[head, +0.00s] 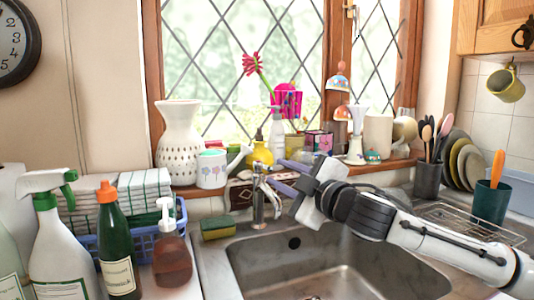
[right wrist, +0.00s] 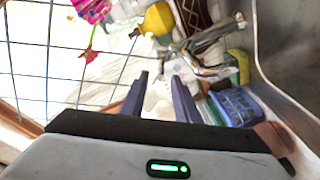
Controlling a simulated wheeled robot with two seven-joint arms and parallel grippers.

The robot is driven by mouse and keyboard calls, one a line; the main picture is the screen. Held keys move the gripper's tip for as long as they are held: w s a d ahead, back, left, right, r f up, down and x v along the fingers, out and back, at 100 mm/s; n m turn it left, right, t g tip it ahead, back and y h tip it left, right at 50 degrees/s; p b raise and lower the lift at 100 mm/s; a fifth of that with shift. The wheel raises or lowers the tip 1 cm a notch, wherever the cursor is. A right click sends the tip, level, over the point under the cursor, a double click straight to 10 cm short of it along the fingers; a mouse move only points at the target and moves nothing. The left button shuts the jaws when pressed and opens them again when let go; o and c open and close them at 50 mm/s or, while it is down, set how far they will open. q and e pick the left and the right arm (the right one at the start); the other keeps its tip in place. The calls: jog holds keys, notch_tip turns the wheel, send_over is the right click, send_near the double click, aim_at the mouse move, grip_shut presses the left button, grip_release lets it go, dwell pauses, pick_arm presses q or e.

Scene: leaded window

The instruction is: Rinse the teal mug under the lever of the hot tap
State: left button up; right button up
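A dark teal cup (head: 490,204), the only teal mug-like thing I see, stands at the right beside the sink with an orange-handled utensil in it; no handle shows on the cup. The chrome tap (head: 262,200) rises at the back edge of the sink, and it also shows in the right wrist view (right wrist: 205,70). My right gripper (head: 274,171) reaches from the right over the sink, just beside the upper part of the tap. Its two fingers are apart with nothing held between them (right wrist: 160,77); I cannot tell whether one touches the tap. My left gripper is out of view.
The sink basin (head: 300,275) looks empty. A sponge (head: 218,228) lies left of the tap. Bottles, a soap dispenser (head: 171,255) and a blue basket (head: 135,240) crowd the left. A wire rack (head: 470,222) is at right. Vases and pots line the sill.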

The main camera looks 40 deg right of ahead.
aim_at(268, 168)
jog(key=w+p, duration=0.2)
jog(key=w, duration=0.3)
jog(key=shift+w+r, duration=0.1)
jog(key=shift+w, duration=0.05)
jog(key=shift+w+p, duration=0.3)
jog(key=shift+w, duration=0.15)
jog(key=shift+d, duration=0.1)
grip_shut()
